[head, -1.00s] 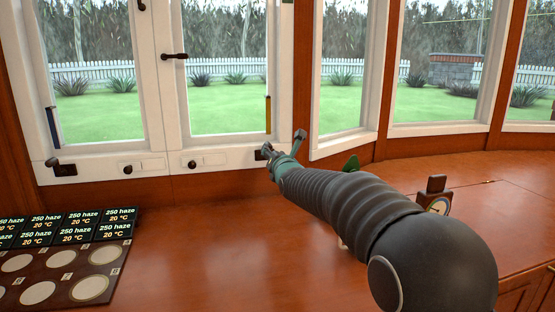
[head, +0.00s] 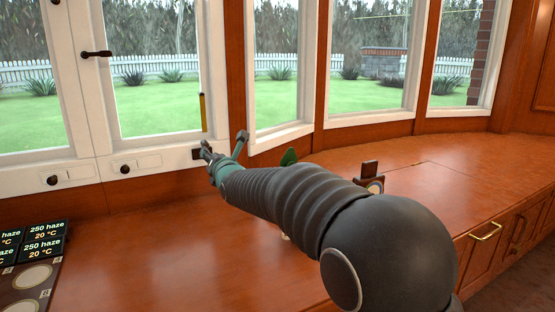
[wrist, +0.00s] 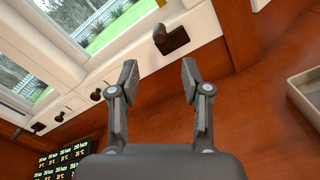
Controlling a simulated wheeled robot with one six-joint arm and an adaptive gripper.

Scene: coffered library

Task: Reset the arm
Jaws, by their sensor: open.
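My gripper (head: 224,150) is at the end of my arm, which reaches out over the wooden counter toward the windows in the head view. In the wrist view my gripper (wrist: 158,85) has its two fingers spread apart with nothing between them. Beyond the fingertips, a dark window latch (wrist: 171,38) sits on the white frame. The fingers look apart from it. My arm hides part of the counter in the head view.
The wooden counter (head: 150,250) is mostly bare. A board with dark label tiles (head: 42,248) lies at the left. A dark object with a round face (head: 374,185) and a green piece (head: 289,157) stand behind my arm. A pale tray (wrist: 305,92) is at right in the wrist view.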

